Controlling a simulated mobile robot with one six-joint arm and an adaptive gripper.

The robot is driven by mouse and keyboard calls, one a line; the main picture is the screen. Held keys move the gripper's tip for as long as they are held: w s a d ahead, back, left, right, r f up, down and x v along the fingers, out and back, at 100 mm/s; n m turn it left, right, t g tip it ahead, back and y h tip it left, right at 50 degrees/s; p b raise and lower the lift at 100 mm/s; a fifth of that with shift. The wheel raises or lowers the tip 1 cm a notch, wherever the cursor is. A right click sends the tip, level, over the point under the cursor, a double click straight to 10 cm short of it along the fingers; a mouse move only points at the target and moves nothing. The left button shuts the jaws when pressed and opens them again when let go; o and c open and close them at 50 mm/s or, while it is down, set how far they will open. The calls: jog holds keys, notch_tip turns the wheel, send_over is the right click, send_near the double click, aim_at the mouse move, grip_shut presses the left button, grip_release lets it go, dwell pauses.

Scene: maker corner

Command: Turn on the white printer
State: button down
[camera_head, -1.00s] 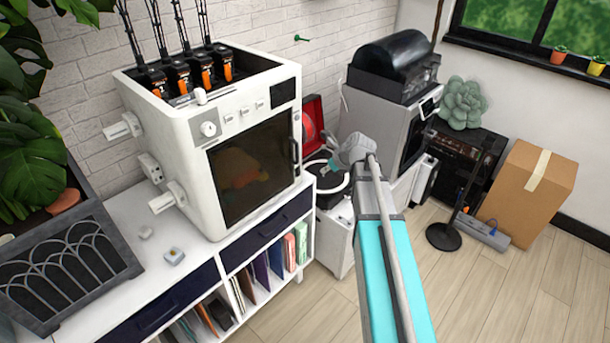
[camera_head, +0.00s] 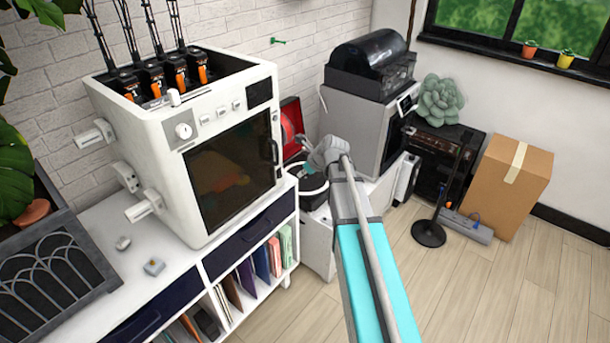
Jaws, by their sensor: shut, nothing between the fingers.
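The white printer (camera_head: 190,205) is a large boxy machine with a dark front window, standing on a white cabinet in the left half of the head view. A round knob (camera_head: 184,131), several small buttons (camera_head: 222,112) and a dark screen (camera_head: 258,92) are on its upper front. A second, grey-white machine (camera_head: 352,122) with a black domed top stands behind to the right. My gripper (camera_head: 304,150) is small in the picture, shut and empty, to the right of the white printer and apart from its front. My own wrist partly hides it.
The white cabinet (camera_head: 190,278) holds folders, with two small pieces (camera_head: 153,267) on top. A dark planter (camera_head: 50,280) is at left. A cardboard box (camera_head: 512,190) and a black stand (camera_head: 429,233) are at right. The wooden floor (camera_head: 490,290) in front is clear.

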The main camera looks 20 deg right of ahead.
aim_at(280, 174)
jog(key=shift+w+a+f+b, duration=0.7)
jog(key=shift+w+f+b, duration=0.15)
jog(key=shift+w+f, duration=0.25)
jog(key=shift+w+a+f+b, duration=0.7)
jog(key=shift+w+f+b, duration=0.2)
jog(key=shift+w, duration=0.3)
jog(key=shift+w+a+f+b, duration=0.7)
jog(key=shift+w+f+b, duration=0.2)
jog(key=shift+w, duration=0.25)
jog(key=shift+a, duration=0.15)
